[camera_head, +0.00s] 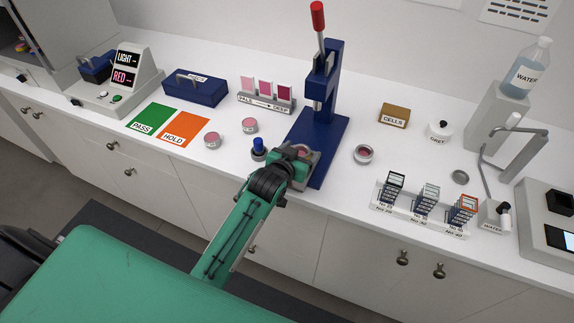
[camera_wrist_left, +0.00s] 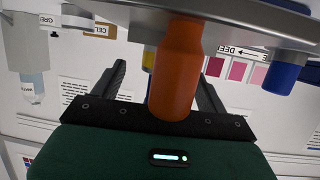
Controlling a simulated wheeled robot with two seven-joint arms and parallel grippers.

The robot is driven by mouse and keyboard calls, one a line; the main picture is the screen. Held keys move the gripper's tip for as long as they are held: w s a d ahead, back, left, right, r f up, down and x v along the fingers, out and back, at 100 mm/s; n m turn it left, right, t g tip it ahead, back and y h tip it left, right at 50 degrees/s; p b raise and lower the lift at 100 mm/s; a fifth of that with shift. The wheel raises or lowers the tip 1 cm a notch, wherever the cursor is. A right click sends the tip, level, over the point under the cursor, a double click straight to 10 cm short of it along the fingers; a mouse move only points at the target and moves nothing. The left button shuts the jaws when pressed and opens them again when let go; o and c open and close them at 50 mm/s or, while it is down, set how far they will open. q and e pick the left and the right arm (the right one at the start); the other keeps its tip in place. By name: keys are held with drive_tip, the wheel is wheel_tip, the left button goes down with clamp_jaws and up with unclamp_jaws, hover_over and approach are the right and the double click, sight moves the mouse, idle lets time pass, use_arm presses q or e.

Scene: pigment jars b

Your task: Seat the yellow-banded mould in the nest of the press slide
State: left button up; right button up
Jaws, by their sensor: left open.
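The press (camera_head: 319,120) is blue with a red-knobbed lever, and stands on the white counter. My left gripper (camera_head: 287,168) is at the front of its base and hides much of the slide there. A grey part with a pinkish inside (camera_head: 304,151) shows just past the gripper. In the left wrist view, my open fingers stand either side of an orange cylinder (camera_wrist_left: 177,70), apart from it. A yellow patch (camera_wrist_left: 149,58) shows behind it, mostly hidden; I cannot tell if it is the mould's band. My right gripper is in neither view.
A blue-topped piece (camera_head: 258,146) stands close left of my gripper. Pink-filled round pans (camera_head: 249,125) (camera_head: 211,140) lie further left, and another (camera_head: 363,154) lies right of the press. A rack of sieves (camera_head: 424,216) stands at the front right.

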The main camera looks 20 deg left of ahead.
use_arm(q)
drive_tip(key=b+v, duration=0.1)
drive_tip(key=v, duration=0.9)
drive_tip(key=s+a+f+g, duration=0.1)
drive_tip(key=s+f+g, duration=0.25)
drive_tip(key=s, duration=0.55)
drive_tip(key=s+a+f+g+y, duration=0.1)
drive_tip(key=s+f+g, duration=0.25)
drive_tip(key=s, duration=0.55)
drive_tip(key=s+a+f+g, duration=0.1)
drive_tip(key=s+f+g, duration=0.25)
drive_tip(key=s, duration=0.45)
wheel_tip(320, 180, down, 32)
drive_tip(key=s+m+g, duration=0.1)
drive_tip(key=s+g, duration=0.1)
drive_tip(key=s+a+f, duration=0.3)
drive_tip(key=s+f, duration=1.5)
drive_tip(key=f, duration=0.1)
drive_tip(key=shift+s+g, duration=0.35)
drive_tip(key=shift+s, duration=0.05)
